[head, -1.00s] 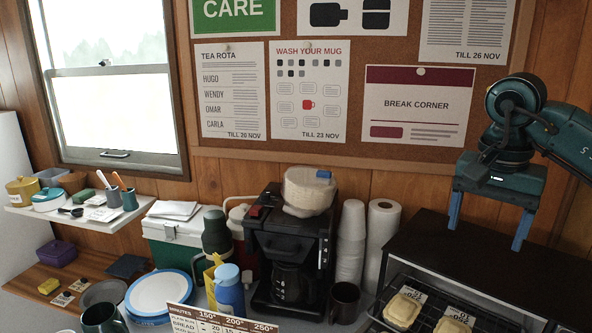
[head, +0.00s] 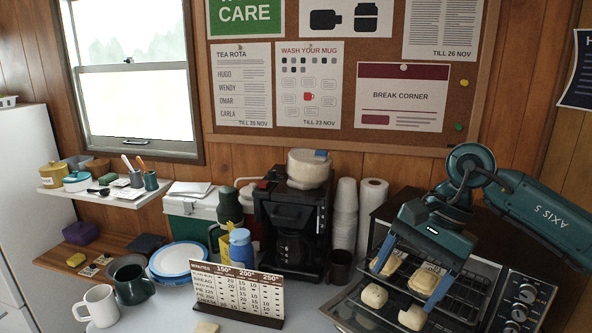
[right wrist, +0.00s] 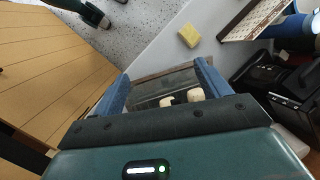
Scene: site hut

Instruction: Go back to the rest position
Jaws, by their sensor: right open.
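My right gripper (head: 404,288) is open, with its two blue fingers spread and pointing down in front of the toaster oven. In the right wrist view the gripper (right wrist: 162,88) is open too, with the oven's glass and pale bread pieces (right wrist: 195,95) beyond the fingertips. In the head view several bread pieces lie at the oven: a slice (head: 425,281) on the rack, and rolls (head: 374,296) lower in front. Whether the fingers touch the rack cannot be told. My left gripper is not in view.
The toaster oven (head: 520,292) with knobs stands at the right, its door open. A minutes chart (head: 236,291), mugs (head: 101,305), a blue-lidded jar (head: 241,250) and a coffee maker (head: 293,225) stand on the counter. A yellow piece (right wrist: 189,36) lies on the worktop.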

